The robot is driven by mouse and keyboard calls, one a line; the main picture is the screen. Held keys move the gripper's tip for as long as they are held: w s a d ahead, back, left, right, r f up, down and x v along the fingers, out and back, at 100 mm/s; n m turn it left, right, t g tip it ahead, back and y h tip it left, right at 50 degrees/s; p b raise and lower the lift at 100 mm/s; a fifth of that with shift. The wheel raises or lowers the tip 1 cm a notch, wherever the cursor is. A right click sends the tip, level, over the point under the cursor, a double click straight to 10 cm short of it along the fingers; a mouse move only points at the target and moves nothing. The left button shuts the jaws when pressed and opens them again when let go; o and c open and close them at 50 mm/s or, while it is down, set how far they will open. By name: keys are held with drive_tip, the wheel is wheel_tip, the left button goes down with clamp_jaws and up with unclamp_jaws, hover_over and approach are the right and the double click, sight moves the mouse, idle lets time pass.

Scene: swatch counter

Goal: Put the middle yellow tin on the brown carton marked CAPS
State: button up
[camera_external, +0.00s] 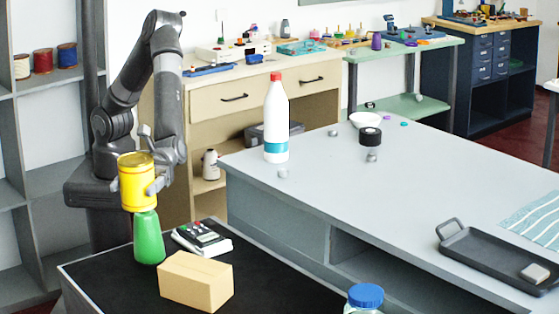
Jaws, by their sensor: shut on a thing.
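A yellow tin (136,182) is held upright at the left, above the black-topped surface. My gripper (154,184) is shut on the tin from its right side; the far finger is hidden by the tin. A brown carton (196,282) stands on the black surface, below and to the right of the tin. No CAPS marking is readable on the faces that show. No other yellow tin shows in this view.
A green bottle (148,238) stands just under the tin in the picture; I cannot tell whether they touch. A dark keypad device (202,238) lies behind the carton. A blue-lidded jar (365,298) stands at the front. The black surface (275,285) right of the carton is clear.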

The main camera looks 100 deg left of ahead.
sight(133, 208)
wheel_tip(133, 208, down, 4)
drive_tip(key=shift+w+f, duration=0.1)
drive_tip(key=w+f, duration=0.2)
drive_tip(key=w, duration=0.1)
drive_tip(key=w+f, duration=0.2)
drive_tip(key=w, duration=0.2)
drive_tip(key=w+f, duration=0.3)
drive_tip(key=w, duration=0.1)
drive_tip(key=shift+w+a+f, duration=0.1)
drive_tip(key=shift+w+a, duration=0.1)
drive_tip(key=shift+a, duration=0.15)
drive_tip(key=shift+f, duration=2)
drive_tip(key=o, duration=1.4)
drive_tip(key=shift+f, duration=0.15)
